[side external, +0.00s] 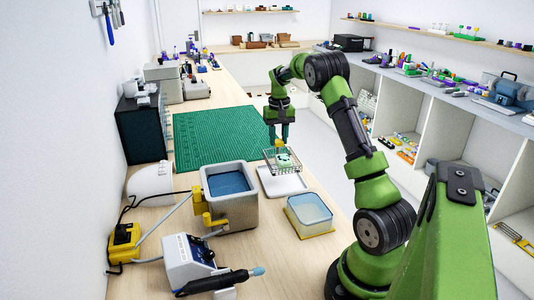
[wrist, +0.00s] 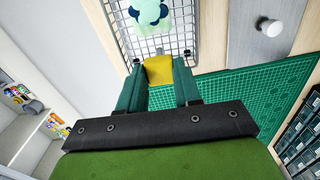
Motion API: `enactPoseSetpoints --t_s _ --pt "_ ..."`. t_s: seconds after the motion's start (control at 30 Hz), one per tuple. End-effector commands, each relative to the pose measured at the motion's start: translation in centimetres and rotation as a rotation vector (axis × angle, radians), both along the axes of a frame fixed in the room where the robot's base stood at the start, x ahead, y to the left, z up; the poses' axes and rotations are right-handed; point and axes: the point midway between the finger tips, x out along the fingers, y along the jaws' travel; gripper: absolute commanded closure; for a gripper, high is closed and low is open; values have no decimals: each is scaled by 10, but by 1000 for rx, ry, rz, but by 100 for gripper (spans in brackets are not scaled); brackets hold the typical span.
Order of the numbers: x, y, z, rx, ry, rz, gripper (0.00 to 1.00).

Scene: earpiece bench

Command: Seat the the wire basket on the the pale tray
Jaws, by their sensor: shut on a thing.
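My gripper (side external: 281,139) points down and is shut on the basket's yellow grip (wrist: 158,70), which sits between the green fingers. The pale tray (side external: 284,187) lies flat on the bench. In the side view the basket overlaps the tray's far part. I cannot tell how large a gap is between them. Much of the tray's far edge is hidden behind the basket.
A grey tank of blue liquid (side external: 237,208) stands left of the tray. A clear, yellow-based container (side external: 310,214) stands in front of it. A green mat (side external: 212,137) lies behind. A soldering station (side external: 190,262) is at the front left. The bench edge is close on the right.

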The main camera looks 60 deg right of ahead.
Motion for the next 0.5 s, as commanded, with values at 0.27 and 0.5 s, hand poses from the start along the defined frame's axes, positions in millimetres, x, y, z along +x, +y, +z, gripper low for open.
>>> enactPoseSetpoints --t_s 0.27,0.5 --pt "0 1 -19 2 1 -1 97" --pt "0 0 -38 2 1 0 97"
